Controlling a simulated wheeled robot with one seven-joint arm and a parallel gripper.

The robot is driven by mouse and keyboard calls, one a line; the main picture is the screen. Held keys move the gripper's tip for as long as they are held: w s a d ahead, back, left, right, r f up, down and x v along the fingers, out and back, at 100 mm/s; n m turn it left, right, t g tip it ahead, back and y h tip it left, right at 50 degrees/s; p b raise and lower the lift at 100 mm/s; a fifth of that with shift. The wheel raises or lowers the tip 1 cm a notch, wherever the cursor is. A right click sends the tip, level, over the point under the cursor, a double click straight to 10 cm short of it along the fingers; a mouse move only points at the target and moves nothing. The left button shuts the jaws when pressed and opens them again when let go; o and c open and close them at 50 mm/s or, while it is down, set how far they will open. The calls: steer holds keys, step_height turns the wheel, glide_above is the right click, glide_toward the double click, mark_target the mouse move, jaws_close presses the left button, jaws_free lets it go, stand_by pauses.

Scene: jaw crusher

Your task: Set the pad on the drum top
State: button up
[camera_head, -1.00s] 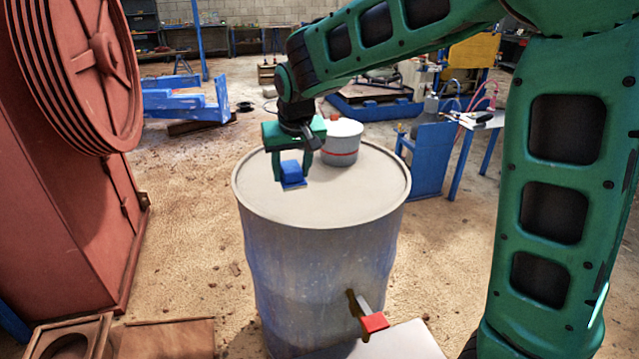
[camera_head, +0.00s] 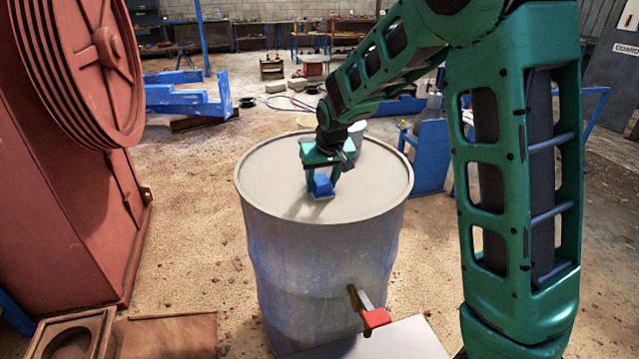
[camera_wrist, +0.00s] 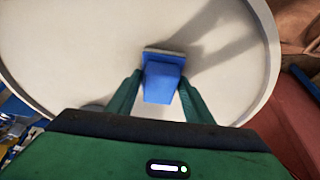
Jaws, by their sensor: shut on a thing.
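The pad is a small blue block with a paler flat base (camera_head: 322,187). It also shows in the wrist view (camera_wrist: 162,82). My gripper (camera_head: 321,182) is shut on the pad, with a green finger on each side in the wrist view (camera_wrist: 158,88). The drum top (camera_head: 270,180) is a pale round lid with a raised rim on a worn blue-grey drum. The pad is over the drum top, near its middle. A shadow lies on the lid beside the pad. I cannot tell whether the base touches the lid.
A white container (camera_head: 357,130) stands behind my gripper, mostly hidden by my arm. A red-handled tap (camera_head: 375,318) sticks out of the drum's front. A large red machine (camera_head: 70,180) stands at the left. The front of the drum top is clear.

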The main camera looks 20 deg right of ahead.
steer(key=o, duration=0.9)
steer(key=shift+f, duration=0.1)
steer(key=v, duration=1.2)
steer(key=s+d+m+g, duration=0.2)
steer(key=s+d+m, duration=0.1)
steer(key=s+d, duration=1.1)
steer(key=s+d+f+m+g, duration=0.1)
steer(key=s+f, duration=0.1)
steer(key=s, duration=0.6)
steer(key=s+d+f+m, duration=0.1)
steer(key=s, duration=0.7)
steer(key=s+d+f+m+g, duration=0.1)
steer(key=s+f, duration=0.1)
steer(key=s, duration=0.5)
steer(key=shift+s+d+f+g, duration=0.15)
steer(key=shift+s+f+g, duration=0.15)
steer(key=shift+s, duration=0.1)
